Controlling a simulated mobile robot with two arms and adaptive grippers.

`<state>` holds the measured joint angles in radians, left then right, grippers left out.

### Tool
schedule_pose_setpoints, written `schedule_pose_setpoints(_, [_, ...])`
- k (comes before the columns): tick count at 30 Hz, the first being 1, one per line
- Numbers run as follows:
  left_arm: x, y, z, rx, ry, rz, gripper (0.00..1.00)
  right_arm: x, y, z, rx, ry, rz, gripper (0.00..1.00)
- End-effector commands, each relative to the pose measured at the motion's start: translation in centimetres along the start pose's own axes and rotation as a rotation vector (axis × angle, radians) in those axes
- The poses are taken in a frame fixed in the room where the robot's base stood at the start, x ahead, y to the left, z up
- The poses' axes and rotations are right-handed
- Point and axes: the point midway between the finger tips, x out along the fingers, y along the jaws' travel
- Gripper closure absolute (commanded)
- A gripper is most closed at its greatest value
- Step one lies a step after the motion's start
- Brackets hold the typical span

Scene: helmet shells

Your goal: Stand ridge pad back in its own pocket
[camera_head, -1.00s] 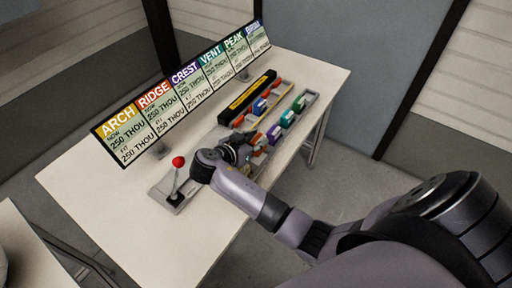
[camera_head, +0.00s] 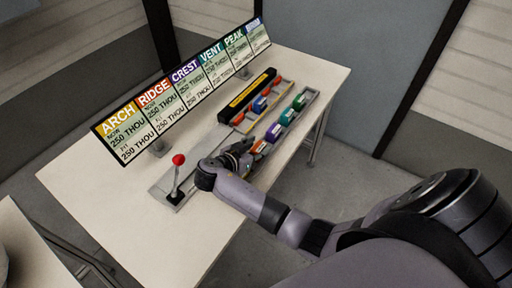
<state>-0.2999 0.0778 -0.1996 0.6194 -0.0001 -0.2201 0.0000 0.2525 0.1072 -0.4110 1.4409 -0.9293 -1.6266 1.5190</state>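An orange pad (camera_head: 259,147), matching the orange-red RIDGE colour on the sign, shows at the near end of the grey front rack (camera_head: 310,95). Purple (camera_head: 273,132), teal (camera_head: 287,117) and green (camera_head: 299,102) pads stand farther along that rack. My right gripper (camera_head: 243,154) is low over the table, just left of the orange pad. Its fingers are small and dark, so I cannot tell whether they are open, touch the pad or hold anything. The near end of the rack is partly hidden by the gripper. My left gripper is out of view.
A long sign (camera_head: 185,90) with coloured panels stands along the back. In front of it are a black bar with a yellow strip (camera_head: 248,92) and a wooden rack (camera_head: 285,85) with a blue piece (camera_head: 260,104). A red-knobbed lever (camera_head: 178,162) stands left of my gripper.

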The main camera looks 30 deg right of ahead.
Motion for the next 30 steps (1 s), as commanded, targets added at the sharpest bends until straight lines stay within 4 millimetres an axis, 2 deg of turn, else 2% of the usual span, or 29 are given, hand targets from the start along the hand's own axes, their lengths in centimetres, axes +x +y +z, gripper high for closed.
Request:
schedule_pose_setpoints(14, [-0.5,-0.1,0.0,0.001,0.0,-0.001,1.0,-0.4,0.0,-0.4,0.0,0.0,-0.001,0.52])
schedule_pose_setpoints(17, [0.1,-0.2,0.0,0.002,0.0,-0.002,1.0,-1.8,-0.1,-0.1,0.001,-0.001,-0.004,0.52])
schedule_pose_setpoints(24, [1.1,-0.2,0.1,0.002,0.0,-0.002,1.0,-7.0,-0.1,0.0,0.003,-0.003,-0.003,0.52])
schedule_pose_setpoints(30, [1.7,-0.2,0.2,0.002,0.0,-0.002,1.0,-10.5,-0.1,-0.1,0.001,-0.002,-0.002,0.52])
